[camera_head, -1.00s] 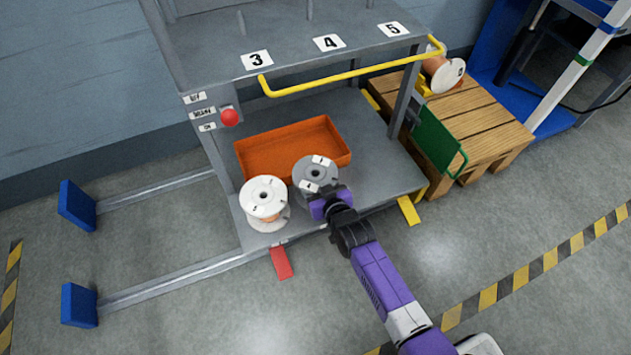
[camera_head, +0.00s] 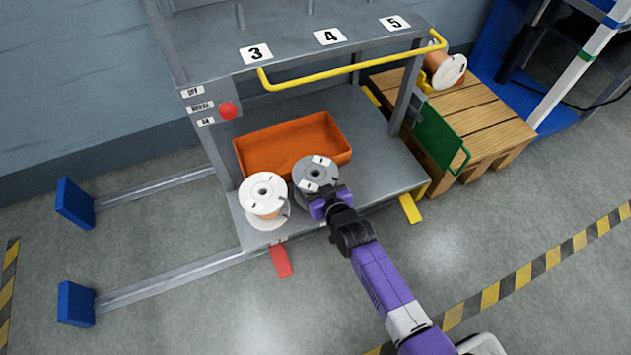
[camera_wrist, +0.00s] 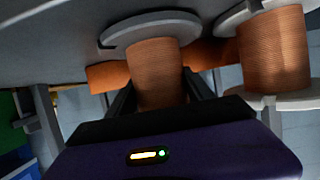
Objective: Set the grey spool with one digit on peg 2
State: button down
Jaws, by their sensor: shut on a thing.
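The grey spool (camera_head: 316,172) stands on the lower shelf of the rack, with small white labels on its top flange; their digits are too small to read. My gripper (camera_head: 325,197) is at its front side, shut on it. In the wrist view the two dark fingers of my gripper (camera_wrist: 159,95) sit on either side of the copper-wound core of the grey spool (camera_wrist: 156,70). I cannot tell whether the spool touches the shelf. Pegs numbered 3, 4 and 5 show on the upper deck; I see no number 2 label.
A white spool (camera_head: 264,198) stands close to the left of the grey one. An orange tray (camera_head: 250,163) lies behind. A yellow rail (camera_head: 350,70) runs along the upper deck. A green panel (camera_head: 440,135) and a wooden pallet (camera_head: 490,125) are to the right.

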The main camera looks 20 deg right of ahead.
jog(key=shift+f, duration=0.2)
dwell(0.5)
jog(key=shift+c, duration=1.5)
grip_release()
jog(key=shift+s+f, duration=0.1)
jog(key=p+v, duration=0.4)
jog(key=v, duration=0.3)
jog(key=shift+s+r, duration=0.25)
jog(key=shift+s, duration=0.05)
